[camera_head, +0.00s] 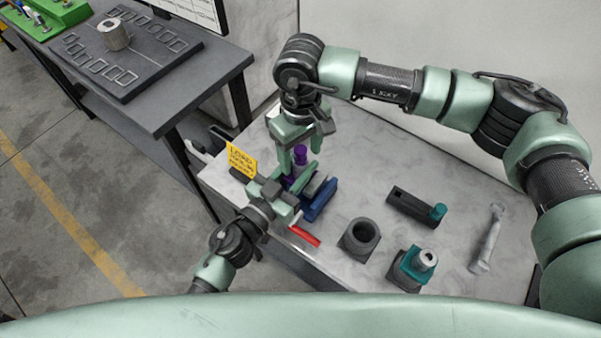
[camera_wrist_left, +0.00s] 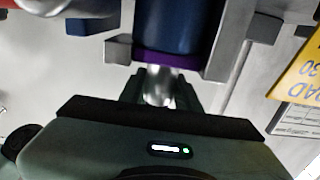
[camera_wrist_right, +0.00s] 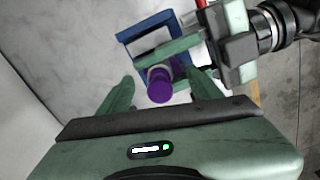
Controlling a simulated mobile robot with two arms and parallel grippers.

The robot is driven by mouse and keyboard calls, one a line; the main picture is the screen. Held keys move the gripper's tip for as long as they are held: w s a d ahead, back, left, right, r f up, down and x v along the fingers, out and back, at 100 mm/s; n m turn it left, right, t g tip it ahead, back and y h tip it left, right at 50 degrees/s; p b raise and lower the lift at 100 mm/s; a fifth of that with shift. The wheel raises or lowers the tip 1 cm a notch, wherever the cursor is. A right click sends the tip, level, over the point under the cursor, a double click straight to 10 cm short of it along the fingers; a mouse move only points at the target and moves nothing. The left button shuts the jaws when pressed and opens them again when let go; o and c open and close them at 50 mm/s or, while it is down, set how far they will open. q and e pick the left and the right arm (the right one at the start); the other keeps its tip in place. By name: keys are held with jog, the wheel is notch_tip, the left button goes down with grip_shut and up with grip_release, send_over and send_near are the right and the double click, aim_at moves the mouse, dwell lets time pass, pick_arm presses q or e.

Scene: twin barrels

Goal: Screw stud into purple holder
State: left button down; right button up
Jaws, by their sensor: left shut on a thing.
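The stud shows a purple cap (camera_head: 300,152) at its top in the head view, and the right wrist view shows this cap (camera_wrist_right: 160,86) nearly end-on. A silver shank (camera_wrist_left: 160,86) shows in the left wrist view, against a purple rim, likely the purple holder (camera_wrist_left: 165,58), between the grey vise jaws. My left gripper (camera_head: 292,190) is shut on the stud from the side, just above the vise. My right gripper (camera_wrist_right: 163,88) is open above the cap, its fingers spread either side and apart from it. The left fingers hide part of the shank and holder.
The blue vise (camera_head: 319,202) has a red handle (camera_head: 304,236) at its front. A yellow card (camera_head: 242,160) stands left of it.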

jog(key=shift+r, duration=0.1)
notch_tip(320, 180, up, 12)
dwell(0.6)
pick_arm(q)
jog(key=c, duration=0.9)
grip_release()
jog(key=b+v, duration=0.1)
jog(key=v, duration=0.6)
jog(key=shift+s+a+f+b, duration=0.1)
jog(key=shift+f+b, duration=0.05)
jog(key=shift+b, duration=0.25)
pick_arm(e)
notch_tip(320, 180, down, 2)
jog(key=shift+f, duration=0.1)
pick_arm(q)
jog(key=shift+s+a, duration=0.15)
jog(key=shift+s, duration=0.05)
